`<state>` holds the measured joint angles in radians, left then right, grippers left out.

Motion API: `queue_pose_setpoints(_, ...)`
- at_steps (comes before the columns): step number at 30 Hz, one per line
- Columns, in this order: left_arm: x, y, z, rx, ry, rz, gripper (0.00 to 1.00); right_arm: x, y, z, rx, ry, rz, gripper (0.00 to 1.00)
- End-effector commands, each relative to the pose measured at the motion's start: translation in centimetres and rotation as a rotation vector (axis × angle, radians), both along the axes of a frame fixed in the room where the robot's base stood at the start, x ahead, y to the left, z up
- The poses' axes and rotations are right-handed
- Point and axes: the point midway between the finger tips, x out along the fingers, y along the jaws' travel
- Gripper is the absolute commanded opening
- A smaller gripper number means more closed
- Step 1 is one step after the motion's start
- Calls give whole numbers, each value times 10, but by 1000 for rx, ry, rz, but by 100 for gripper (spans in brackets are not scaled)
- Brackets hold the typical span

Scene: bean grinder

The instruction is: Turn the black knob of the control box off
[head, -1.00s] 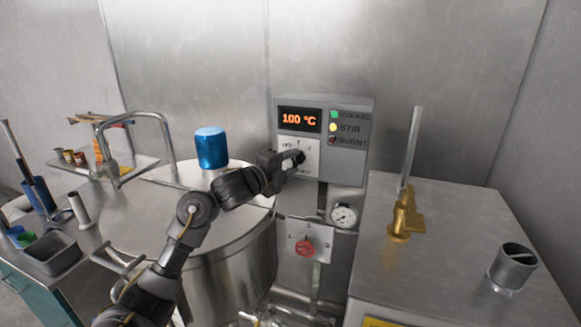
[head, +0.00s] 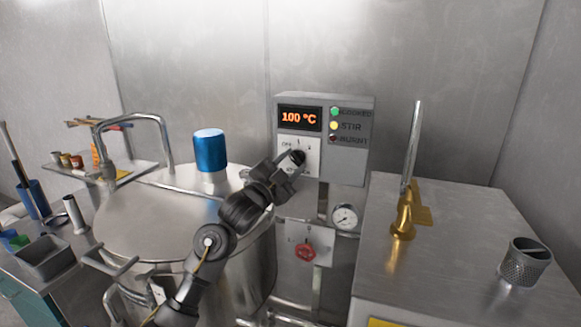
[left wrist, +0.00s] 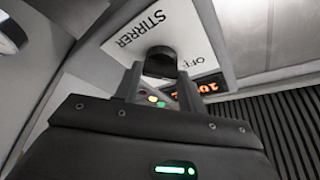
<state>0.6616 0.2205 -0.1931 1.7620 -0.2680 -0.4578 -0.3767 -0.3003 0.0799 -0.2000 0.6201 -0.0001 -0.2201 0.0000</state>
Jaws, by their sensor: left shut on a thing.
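The grey control box (head: 345,165) hangs on the metal back wall in the head view, with a lit display (head: 300,118) reading 100 °C. Its black knob (head: 297,157) sits on a white plate (head: 312,150) below the display. My left gripper (head: 292,162) reaches up to the plate from the lower left and is shut on the knob, partly covering it. In the left wrist view the knob (left wrist: 160,62) shows between the two fingers, on the plate marked STIRRER and OFF. My right gripper is not in view.
A large lidded metal vat (head: 150,215) with a blue cap (head: 210,150) stands left of the box. Below the box are a gauge (head: 344,217) and a red valve (head: 305,250). A metal cabinet (head: 470,240) with a brass valve (head: 404,218) stands at right.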

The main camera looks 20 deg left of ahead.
Motion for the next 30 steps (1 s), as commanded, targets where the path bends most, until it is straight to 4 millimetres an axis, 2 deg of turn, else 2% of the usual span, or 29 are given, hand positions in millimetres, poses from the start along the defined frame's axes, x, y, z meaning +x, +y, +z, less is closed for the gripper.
queue_pose_setpoints(21, 0, -1, -1, -69, 6, 0, 17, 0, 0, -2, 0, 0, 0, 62)
queue_pose_setpoints(22, 0, -1, -1, -69, 6, 0, 44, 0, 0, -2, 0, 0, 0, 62)
queue_pose_setpoints(26, 0, -1, -1, -68, 6, 0, 61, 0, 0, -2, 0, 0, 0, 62)
queue_pose_setpoints(30, 0, -1, -1, -68, 6, 0, 62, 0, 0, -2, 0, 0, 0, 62)
